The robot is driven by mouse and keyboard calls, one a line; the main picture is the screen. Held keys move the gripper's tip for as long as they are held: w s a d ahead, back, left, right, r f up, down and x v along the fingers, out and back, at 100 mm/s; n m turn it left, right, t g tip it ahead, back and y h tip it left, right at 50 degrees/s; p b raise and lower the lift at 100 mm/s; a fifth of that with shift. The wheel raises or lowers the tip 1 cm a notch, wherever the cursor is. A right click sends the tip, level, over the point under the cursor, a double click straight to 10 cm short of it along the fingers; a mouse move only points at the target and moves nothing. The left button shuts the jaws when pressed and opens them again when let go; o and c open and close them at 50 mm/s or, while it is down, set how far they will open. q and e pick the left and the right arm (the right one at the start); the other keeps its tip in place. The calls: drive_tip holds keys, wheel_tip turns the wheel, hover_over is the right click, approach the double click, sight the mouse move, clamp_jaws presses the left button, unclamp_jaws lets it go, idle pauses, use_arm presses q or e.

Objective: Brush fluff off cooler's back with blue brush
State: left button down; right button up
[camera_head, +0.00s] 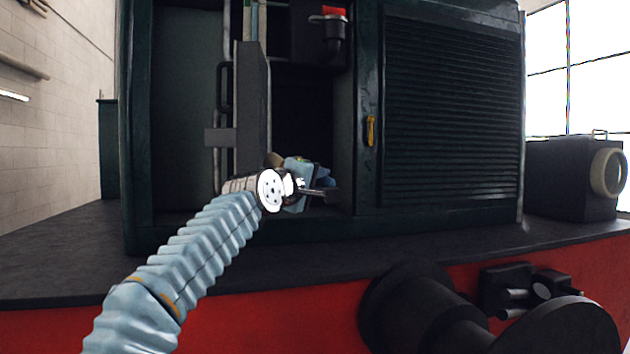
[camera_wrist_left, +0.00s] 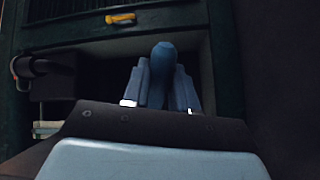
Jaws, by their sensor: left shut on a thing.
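My left gripper (camera_head: 318,190) reaches into the open bay of the dark green cabinet, low down and just right of the grey upright slab. It is shut on the blue brush (camera_head: 327,182), which is mostly hidden by the gripper in the head view. In the left wrist view the brush's rounded blue end (camera_wrist_left: 162,62) stands between the two fingers; its bristles cannot be made out. The grey upright slab (camera_head: 252,110) in the bay may be the cooler, seen nearly edge-on. I cannot make out fluff on it. My right gripper is not in view.
A louvred door (camera_head: 452,110) with a yellow handle (camera_head: 370,130) closes the cabinet's right side. A dark box with a red top (camera_head: 333,12) hangs at the upper bay. The bay's frame posts and pipes stand close around the arm. The dark deck (camera_head: 420,245) in front is clear.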

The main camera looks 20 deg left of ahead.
use_arm(q)
drive_tip(key=shift+f, duration=0.4)
drive_tip(key=shift+s+d+r+b, duration=0.1)
drive_tip(key=shift+s+d+b, duration=0.2)
drive_tip(key=shift+s+b, duration=0.4)
drive_tip(key=shift+s+d+b, duration=0.25)
drive_tip(key=shift+s+b, duration=0.1)
drive_tip(key=shift+s, duration=0.5)
drive_tip(key=shift+s+d+b, duration=0.2)
drive_tip(key=shift+s+b, duration=0.25)
drive_tip(key=shift+s, duration=0.05)
drive_tip(key=shift+s+d+b, duration=0.15)
drive_tip(key=shift+s+b, duration=0.25)
drive_tip(key=shift+s, duration=0.05)
drive_tip(key=shift+s+d, duration=0.15)
drive_tip(key=shift+s, duration=0.4)
drive_tip(key=w+d, duration=0.2)
drive_tip(key=d, duration=0.3)
drive_tip(key=shift+d, duration=0.35)
drive_tip(key=shift+w+d, duration=0.1)
